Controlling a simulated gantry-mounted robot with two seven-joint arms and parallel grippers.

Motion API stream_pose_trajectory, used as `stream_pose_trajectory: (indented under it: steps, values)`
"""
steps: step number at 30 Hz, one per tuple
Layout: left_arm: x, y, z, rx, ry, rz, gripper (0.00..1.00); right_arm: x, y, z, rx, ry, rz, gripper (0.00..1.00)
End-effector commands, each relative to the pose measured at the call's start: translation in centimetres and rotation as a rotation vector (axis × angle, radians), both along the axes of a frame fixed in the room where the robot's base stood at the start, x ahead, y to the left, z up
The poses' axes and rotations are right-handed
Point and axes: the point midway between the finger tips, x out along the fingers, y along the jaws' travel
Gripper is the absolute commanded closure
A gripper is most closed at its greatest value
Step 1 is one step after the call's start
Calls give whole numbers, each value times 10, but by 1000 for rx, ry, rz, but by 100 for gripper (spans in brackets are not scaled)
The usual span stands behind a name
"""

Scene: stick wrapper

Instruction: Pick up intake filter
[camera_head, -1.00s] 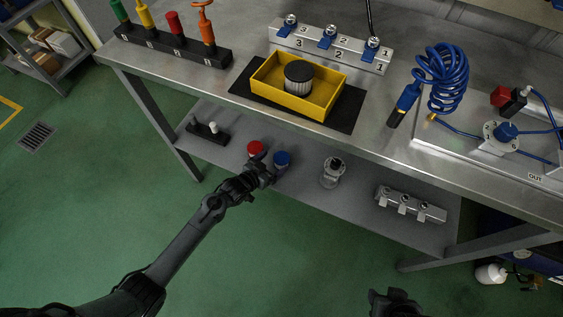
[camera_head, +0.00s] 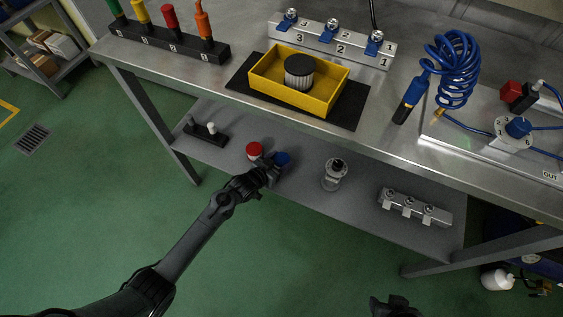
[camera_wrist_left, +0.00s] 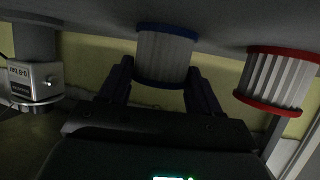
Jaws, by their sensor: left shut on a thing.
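A pleated filter with a blue cap (camera_head: 282,158) is on the lower shelf. In the left wrist view the blue filter (camera_wrist_left: 165,55) stands between the two fingers of my left gripper (camera_wrist_left: 164,88), which is shut on it. In the head view my left gripper (camera_head: 272,172) reaches the blue filter from the front and partly hides it. A filter with a red cap (camera_head: 254,149) stands just left of it and shows on the right in the left wrist view (camera_wrist_left: 277,80). A black-topped filter (camera_head: 299,71) sits in a yellow tray (camera_head: 268,86). My right gripper (camera_head: 392,306) is dark at the bottom edge; its fingers are unclear.
A metal fitting (camera_head: 335,174) stands right of the blue filter on the lower shelf (camera_head: 300,205), with a grey three-part block (camera_head: 414,207) farther right. A small black stand (camera_head: 205,133) is at the left. The workbench edge (camera_head: 240,105) overhangs the shelf.

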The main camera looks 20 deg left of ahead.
Motion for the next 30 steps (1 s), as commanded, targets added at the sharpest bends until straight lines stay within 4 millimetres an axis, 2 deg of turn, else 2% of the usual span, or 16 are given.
stream_pose_trajectory:
  steps: [14, 20, 24, 30]
  values:
    - [0, 0, 7, 0, -1, 0, 67, 0, 1, 6, 6, -1, -4, 57]
    - [0, 0, 26, -1, -2, 0, 67, 1, 2, 21, 10, -2, -6, 57]
    - [0, 0, 48, 0, -2, 0, 67, 1, 2, 37, 10, -2, -6, 57]
    - [9, -39, 70, -3, -2, -1, 67, 1, 2, 54, 10, -3, -5, 57]
